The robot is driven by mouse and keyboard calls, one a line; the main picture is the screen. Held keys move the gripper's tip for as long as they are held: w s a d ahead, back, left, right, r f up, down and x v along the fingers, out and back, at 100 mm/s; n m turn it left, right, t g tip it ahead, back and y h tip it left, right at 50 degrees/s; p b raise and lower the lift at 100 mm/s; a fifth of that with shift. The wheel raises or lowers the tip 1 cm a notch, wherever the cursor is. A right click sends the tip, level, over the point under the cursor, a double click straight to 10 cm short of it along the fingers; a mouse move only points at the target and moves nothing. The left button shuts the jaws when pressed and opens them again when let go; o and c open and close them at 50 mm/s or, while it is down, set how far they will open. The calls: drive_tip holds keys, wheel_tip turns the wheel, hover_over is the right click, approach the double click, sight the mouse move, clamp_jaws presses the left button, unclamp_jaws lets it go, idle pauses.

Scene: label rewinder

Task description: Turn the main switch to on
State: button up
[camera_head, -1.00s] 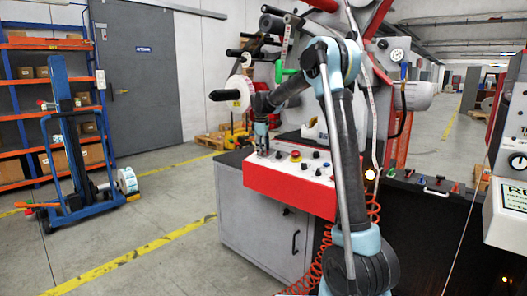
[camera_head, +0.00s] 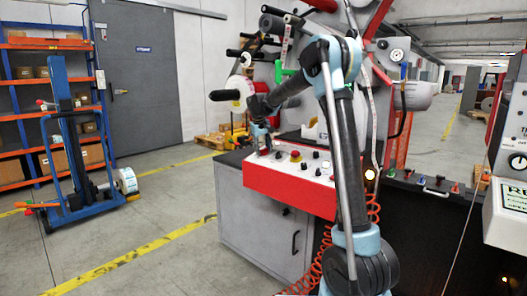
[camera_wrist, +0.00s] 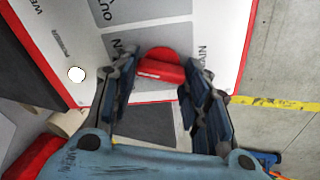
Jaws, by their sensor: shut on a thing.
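The main switch (camera_wrist: 160,69) is a red round base with a red bar handle, on a grey label patch of the panel with the letters "MAIN" partly visible. The handle lies nearly level in the wrist view, tilted slightly. My gripper (camera_wrist: 158,88) has a dark finger at each end of the handle and is shut on it. In the head view my gripper (camera_head: 262,146) reaches down to the left end of the red-edged control panel (camera_head: 289,184). The switch is hidden behind the fingers there.
A red emergency button (camera_head: 295,156) and several black knobs sit to the right on the panel. A white round button (camera_wrist: 76,74) shows in the wrist view. The grey cabinet (camera_head: 250,226) stands below. Open floor lies to the left.

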drive_tip(key=shift+m, duration=0.9)
drive_tip(key=o, duration=1.1)
drive_tip(key=shift+c, duration=0.2)
drive_tip(key=v, duration=1.2)
drive_tip(key=shift+s+a+f, duration=0.1)
